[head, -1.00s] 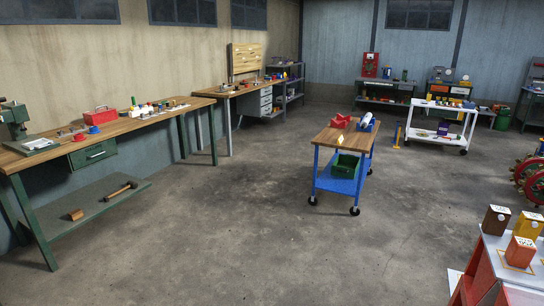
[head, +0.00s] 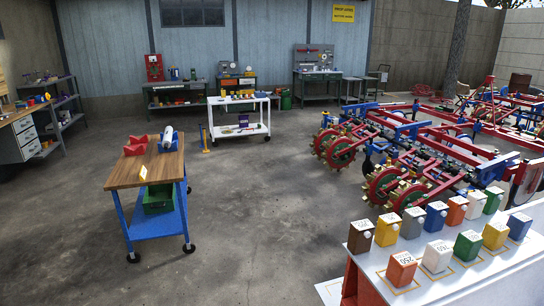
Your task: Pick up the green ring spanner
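I cannot make out a green ring spanner in the head view. Small items lie on the white cart (head: 240,98) and on the benches at the back, too small to tell apart. Neither of my grippers shows in this view.
A blue cart with a wooden top (head: 140,172) stands at left, carrying red and blue holders and a green crate (head: 158,200) below. A white table (head: 460,262) with several coloured numbered blocks is at front right. A red and blue planter (head: 400,150) stands behind it. Open concrete floor lies between.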

